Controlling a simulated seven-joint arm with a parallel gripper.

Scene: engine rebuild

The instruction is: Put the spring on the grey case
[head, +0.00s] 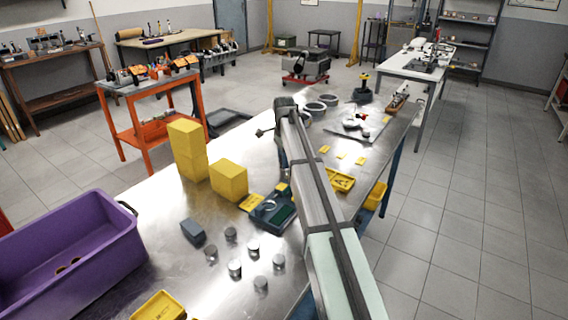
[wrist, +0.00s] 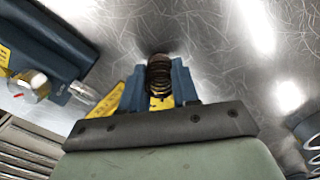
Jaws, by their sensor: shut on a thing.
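A dark coil spring (wrist: 158,72) stands between the two blue fingers of my gripper (wrist: 159,88) in the wrist view. The fingers are shut on its sides. Scratched bare metal shows beyond it; I cannot tell whether the spring touches the table. In the head view my arm hides the gripper and the spring. A small blue-grey box (head: 193,231), possibly the grey case, lies on the near part of the metal table, left of my arm. I cannot confirm that it is the case.
Several metal cylinders (head: 235,268) stand near the box. A purple bin (head: 88,246) and yellow blocks (head: 229,180) are to the left. A dark blue device (head: 268,211) lies beside my arm; a dark blue body (wrist: 43,42) shows at left in the wrist view.

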